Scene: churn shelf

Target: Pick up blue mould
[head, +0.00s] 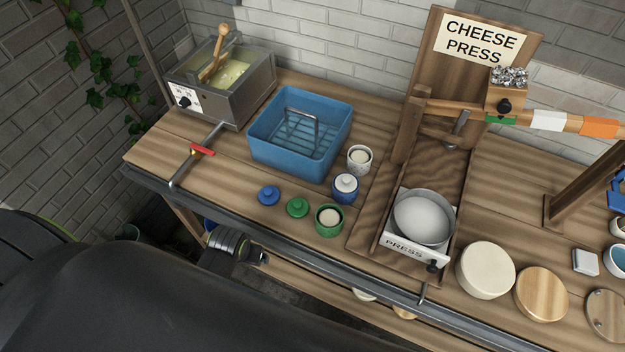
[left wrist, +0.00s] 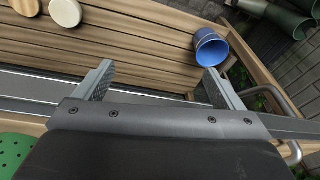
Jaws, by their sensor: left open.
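A blue round cup-like mould (left wrist: 210,47) is on the slatted wooden lower shelf in the left wrist view, its open mouth showing. A bit of blue (head: 209,224) also shows below the bench edge in the head view, mostly hidden. My left gripper (left wrist: 156,84) is open and empty, with its two fingers wide apart. The mould lies beyond the fingertips, towards the right finger, and is not touched. My right gripper is not in view.
The shelf's slats (left wrist: 135,45) are clear between the mould and two pale discs (left wrist: 66,12). A metal rail (left wrist: 45,83) runs along the near edge. On the bench top are a blue basin (head: 262,161), small pots, a metal vat (head: 232,101) and the press (head: 437,180).

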